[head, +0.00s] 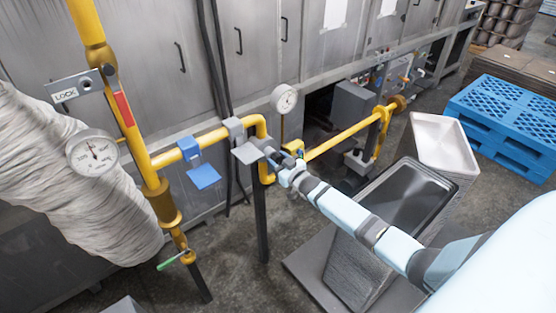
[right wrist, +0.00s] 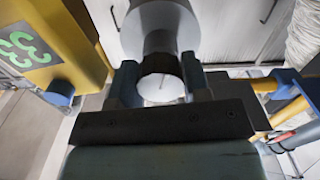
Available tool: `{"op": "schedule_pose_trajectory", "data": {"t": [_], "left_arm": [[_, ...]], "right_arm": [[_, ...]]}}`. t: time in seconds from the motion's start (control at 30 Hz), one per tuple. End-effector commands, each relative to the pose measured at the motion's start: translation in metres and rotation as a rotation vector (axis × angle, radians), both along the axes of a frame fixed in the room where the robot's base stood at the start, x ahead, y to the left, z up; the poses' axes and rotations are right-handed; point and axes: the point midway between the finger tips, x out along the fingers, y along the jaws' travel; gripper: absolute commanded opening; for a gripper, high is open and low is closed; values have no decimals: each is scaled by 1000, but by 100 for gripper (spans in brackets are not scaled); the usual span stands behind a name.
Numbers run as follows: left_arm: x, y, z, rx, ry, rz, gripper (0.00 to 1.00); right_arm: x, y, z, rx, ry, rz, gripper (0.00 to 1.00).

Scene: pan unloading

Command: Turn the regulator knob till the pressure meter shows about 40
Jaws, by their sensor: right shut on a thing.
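My right gripper (head: 273,158) reaches in from the lower right in the head view, to the grey fitting (head: 245,152) on the yellow pipe. In the right wrist view its two fingers (right wrist: 160,90) stand on either side of a dark round knob (right wrist: 160,64), shut on it. A grey cylinder (right wrist: 160,25) lies beyond the knob. In the head view the knob is hidden by the gripper. A round white meter (head: 285,99) stands above and right of the gripper; its reading is too small to tell. My left gripper is not in view.
A second white dial (head: 92,153) sits on the left pipe, its needle up and left. A grey bin (head: 405,197) stands below my right arm. A blue pallet (head: 505,120) is at the right.

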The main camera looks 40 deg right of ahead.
Motion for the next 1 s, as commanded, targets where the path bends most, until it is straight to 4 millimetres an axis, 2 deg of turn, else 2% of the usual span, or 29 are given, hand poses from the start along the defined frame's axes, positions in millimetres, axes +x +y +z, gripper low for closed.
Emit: {"op": "schedule_pose_trajectory", "data": {"t": [0.23,0.5,1.0], "left_arm": [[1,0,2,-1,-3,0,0],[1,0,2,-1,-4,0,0],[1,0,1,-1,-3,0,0]], "right_arm": [[0,0,-1,195,17,0,20],[-1,1,-1,334,28,1,20],[-1,1,-1,395,32,0,20]]}}
